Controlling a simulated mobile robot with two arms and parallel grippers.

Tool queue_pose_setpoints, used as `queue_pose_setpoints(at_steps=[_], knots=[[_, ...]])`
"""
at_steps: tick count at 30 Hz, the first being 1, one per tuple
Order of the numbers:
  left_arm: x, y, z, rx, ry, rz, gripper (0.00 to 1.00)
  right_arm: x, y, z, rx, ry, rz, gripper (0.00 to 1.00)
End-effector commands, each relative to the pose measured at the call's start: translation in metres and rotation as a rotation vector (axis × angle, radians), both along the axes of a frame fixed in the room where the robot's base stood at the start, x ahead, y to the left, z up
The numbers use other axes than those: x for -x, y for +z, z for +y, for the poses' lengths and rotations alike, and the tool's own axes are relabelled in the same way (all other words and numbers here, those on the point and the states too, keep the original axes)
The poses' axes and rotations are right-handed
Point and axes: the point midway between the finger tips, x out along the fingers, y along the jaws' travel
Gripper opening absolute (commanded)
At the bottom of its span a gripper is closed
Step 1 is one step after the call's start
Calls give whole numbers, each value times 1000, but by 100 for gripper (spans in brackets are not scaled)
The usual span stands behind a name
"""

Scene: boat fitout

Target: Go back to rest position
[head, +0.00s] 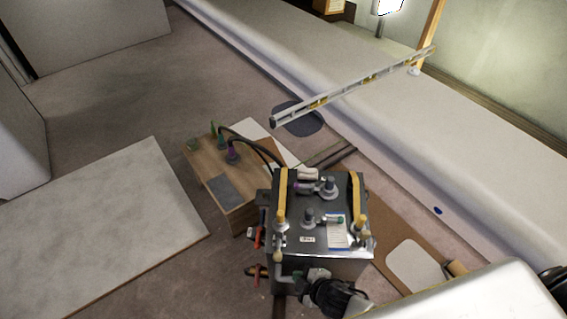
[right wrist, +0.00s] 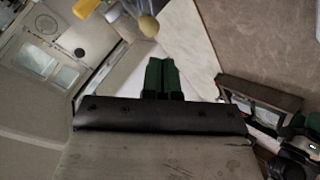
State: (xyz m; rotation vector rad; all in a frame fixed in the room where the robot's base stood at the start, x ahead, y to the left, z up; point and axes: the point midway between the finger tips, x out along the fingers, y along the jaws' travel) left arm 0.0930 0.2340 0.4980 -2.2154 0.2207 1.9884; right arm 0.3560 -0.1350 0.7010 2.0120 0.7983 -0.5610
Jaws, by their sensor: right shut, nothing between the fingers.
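My right gripper (head: 314,275) is at the bottom of the head view, close to the front of a grey metal box. In the right wrist view its two dark green fingers (right wrist: 161,75) are side by side, shut and empty. My left gripper is not in view. The metal box (head: 308,238) has yellow straps, dark round terminals and a paper label on top. I cannot tell whether the gripper touches it.
A wooden box (head: 232,210) with cables and plugs stands behind the metal box. A spirit level (head: 350,88) reaches over the white ledge (head: 400,150). A pale panel (head: 110,235) lies at left. Carpet (head: 130,100) behind it is clear.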

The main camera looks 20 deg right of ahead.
Motion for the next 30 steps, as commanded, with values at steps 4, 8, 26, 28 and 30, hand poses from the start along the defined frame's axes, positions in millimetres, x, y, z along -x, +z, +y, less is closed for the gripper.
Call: queue_pose_setpoints(at_steps=[4,8,26,28,30], knots=[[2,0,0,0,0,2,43,0,-1,0,0,-2,2,0],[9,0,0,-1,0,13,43,8,-21,-13,-4,-60,57,0],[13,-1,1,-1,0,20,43,260,-201,-101,-124,-933,796,0],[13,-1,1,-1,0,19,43,271,-203,-100,-127,-960,816,0],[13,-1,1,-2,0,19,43,275,-204,-100,-130,-972,824,0]])
